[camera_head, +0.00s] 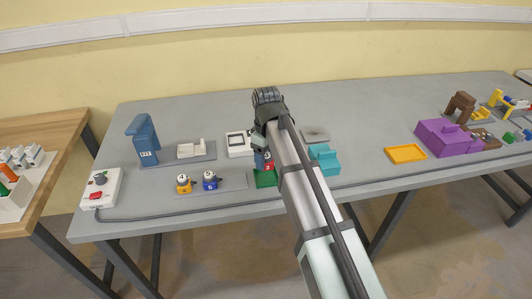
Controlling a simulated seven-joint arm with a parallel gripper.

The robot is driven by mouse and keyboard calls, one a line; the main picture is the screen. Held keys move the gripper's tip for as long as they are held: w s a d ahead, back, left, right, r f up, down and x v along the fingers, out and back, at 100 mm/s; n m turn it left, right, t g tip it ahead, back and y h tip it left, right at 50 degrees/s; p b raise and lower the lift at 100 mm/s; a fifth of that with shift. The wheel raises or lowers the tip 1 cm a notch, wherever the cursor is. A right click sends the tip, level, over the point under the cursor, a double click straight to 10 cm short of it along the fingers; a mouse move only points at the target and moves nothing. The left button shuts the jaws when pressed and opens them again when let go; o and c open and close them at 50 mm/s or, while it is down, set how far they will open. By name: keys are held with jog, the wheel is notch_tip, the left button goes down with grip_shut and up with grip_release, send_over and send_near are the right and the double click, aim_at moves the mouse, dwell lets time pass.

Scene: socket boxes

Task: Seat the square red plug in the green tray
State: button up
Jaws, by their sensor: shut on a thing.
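The green tray (265,180) lies on the grey table near its front edge, left of my arm, which hides part of it. A small red plug (268,166) shows just above the tray, with a pale mark on its face. My gripper (262,154) points down over the tray and is shut on the red plug. My arm and gripper cover much of the plug. I cannot tell whether the plug touches the tray or hangs just above it.
Yellow (183,184) and blue (210,181) plugs stand on a grey plate to the left. A white frame (238,144) is behind my gripper, and a teal block (323,158) is to the right. A cable runs along the front edge.

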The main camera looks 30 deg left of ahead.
aim_at(267, 167)
jog(key=shift+f, duration=2.5)
jog(key=o, duration=1.2)
jog(key=shift+o, duration=0.7)
jog(key=shift+r, duration=0.15)
jog(key=shift+r, duration=3.3)
